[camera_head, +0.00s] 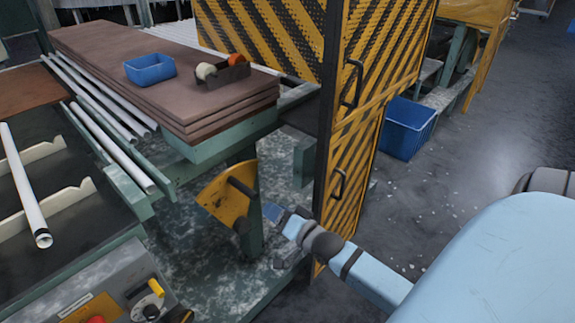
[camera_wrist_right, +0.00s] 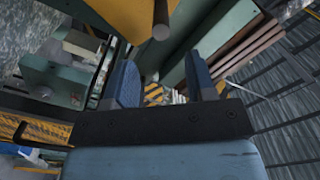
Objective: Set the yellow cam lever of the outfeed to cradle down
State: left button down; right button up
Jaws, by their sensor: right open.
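The yellow cam lever (camera_head: 224,200) of the outfeed is a yellow fan-shaped plate with a dark bar handle, beside a green post below the stacked boards. My right gripper (camera_head: 274,213) is just right of it in the head view, apart from the handle as far as I can tell. In the right wrist view the two blue fingers of my right gripper (camera_wrist_right: 163,82) stand apart with nothing between them. The round end of the dark handle (camera_wrist_right: 161,32) is beyond the fingertips, with the yellow plate (camera_wrist_right: 128,14) behind it. My left gripper is not in view.
A black-and-yellow striped guard (camera_head: 352,150) with handles stands close behind my right gripper. Stacked brown boards (camera_head: 120,62) carry a blue bin (camera_head: 150,69) and tape rolls. A control panel (camera_head: 100,296) is at lower left. White tubes (camera_head: 24,190) lie at left.

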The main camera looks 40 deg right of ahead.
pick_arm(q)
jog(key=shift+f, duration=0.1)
pick_arm(e)
jog(key=s, duration=0.4)
jog(key=shift+d, duration=0.15)
jog(key=s+a+f+n+g+y, duration=0.1)
jog(key=s+a+f+n+g, duration=0.25)
jog(key=s+a+n, duration=0.45)
jog(key=s+a+f+n+g+y, duration=0.1)
jog(key=s+a+f+n+g, duration=0.3)
jog(key=a, duration=0.7)
pick_arm(q)
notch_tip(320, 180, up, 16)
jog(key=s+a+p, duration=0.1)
jog(key=p, duration=2.2)
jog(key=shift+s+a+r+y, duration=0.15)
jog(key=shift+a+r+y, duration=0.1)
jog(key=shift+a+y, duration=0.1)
pick_arm(e)
notch_tip(320, 180, up, 15)
jog(key=s+d, duration=0.1)
jog(key=shift+d+r, duration=0.15)
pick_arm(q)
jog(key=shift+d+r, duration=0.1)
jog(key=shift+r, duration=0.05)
pick_arm(e)
jog(key=shift+t, duration=0.25)
